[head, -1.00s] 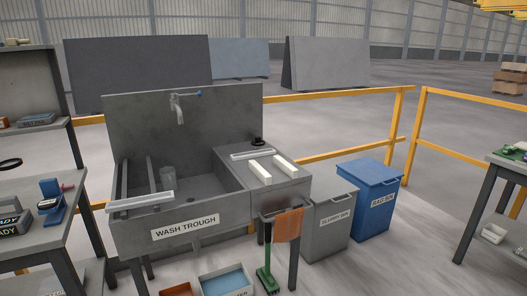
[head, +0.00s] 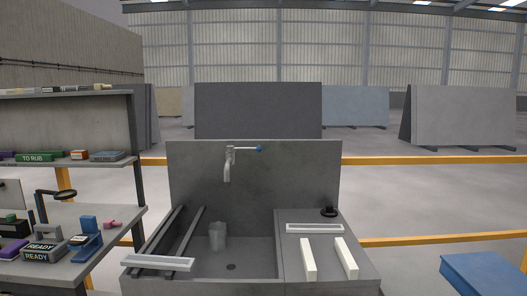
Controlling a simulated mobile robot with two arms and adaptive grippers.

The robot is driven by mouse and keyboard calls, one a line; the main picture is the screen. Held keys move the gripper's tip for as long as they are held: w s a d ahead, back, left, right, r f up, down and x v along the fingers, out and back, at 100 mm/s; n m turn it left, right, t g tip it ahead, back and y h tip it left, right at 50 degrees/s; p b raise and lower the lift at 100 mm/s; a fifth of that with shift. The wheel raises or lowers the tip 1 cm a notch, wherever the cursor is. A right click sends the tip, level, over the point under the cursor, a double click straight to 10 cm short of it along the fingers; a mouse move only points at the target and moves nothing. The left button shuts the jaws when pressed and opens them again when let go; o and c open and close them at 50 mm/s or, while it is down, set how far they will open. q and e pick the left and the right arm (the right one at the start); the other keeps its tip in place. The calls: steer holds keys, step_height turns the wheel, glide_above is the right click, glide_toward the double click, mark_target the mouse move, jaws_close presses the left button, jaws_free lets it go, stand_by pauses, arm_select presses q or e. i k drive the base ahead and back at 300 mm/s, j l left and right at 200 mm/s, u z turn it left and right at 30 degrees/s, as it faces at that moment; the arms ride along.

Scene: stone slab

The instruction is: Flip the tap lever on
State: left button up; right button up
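The tap (head: 228,163) is mounted on the grey back panel of the wash trough (head: 254,205), with its spout pointing down over the basin. No water shows under the spout. Neither of my grippers is in the head view.
A clear cup (head: 218,236) stands in the basin near two rails. White bars (head: 308,260) and a black round item (head: 329,211) lie on the right-hand ledge. A workbench (head: 118,220) stands left, a blue bin (head: 485,275) right. A yellow railing (head: 420,161) runs behind.

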mark_target(229, 149)
steer(key=i+l, duration=0.2)
steer(key=l, duration=0.25)
steer(key=i+l, duration=0.2)
steer(key=l, duration=0.2)
steer(key=i+l+z, duration=0.1)
steer(key=l, duration=0.35)
steer(key=i+l, duration=0.5)
steer(key=l, duration=0.3)
steer(key=i+l, duration=0.2)
steer(key=l, duration=0.25)
steer(key=i+l+z, duration=0.1)
steer(key=l, duration=0.3)
steer(key=i+l, duration=0.3)
steer(key=l, duration=0.1)
